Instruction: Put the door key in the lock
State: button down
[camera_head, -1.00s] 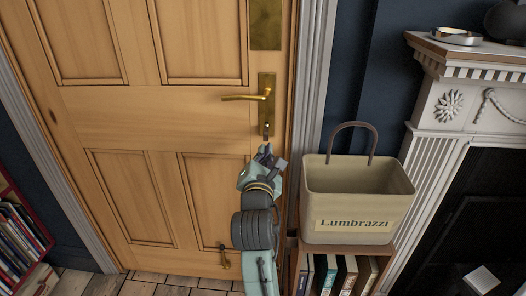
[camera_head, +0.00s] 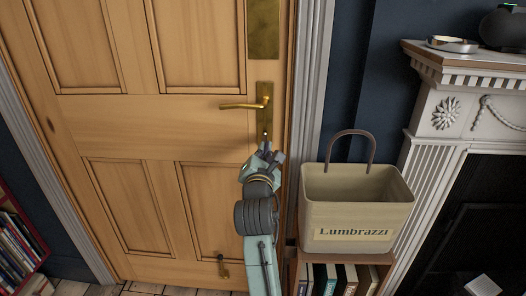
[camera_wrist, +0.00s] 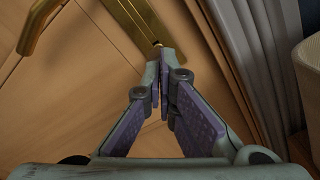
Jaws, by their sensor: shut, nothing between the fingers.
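The wooden door (camera_head: 155,125) has a brass lever handle (camera_head: 243,105) on a tall brass lock plate (camera_head: 265,97). A small dark and pale spot (camera_head: 265,133) shows low on this plate, just above my fingertips; I cannot tell whether it is the key or the keyhole. My gripper (camera_head: 266,148) is just below it. In the wrist view my gripper (camera_wrist: 160,62) is shut and empty, its fingertips close to the lower end of the lock plate (camera_wrist: 143,20). I cannot clearly make out the door key.
A small brass fitting (camera_head: 222,266) is low on the door; its kind is unclear. A beige "Lumbrazzi" bag (camera_head: 345,215) stands on a small bookcase (camera_head: 302,262) to the right. A white fireplace (camera_head: 430,150) is further right, a red bookshelf (camera_head: 22,225) at lower left.

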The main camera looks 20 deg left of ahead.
jog(key=shift+w+a, duration=0.1)
jog(key=shift+w, duration=0.35)
jog(key=v, duration=1)
jog(key=shift+p, duration=0.3)
jog(key=shift+s+r, duration=0.1)
jog(key=shift+s, duration=0.05)
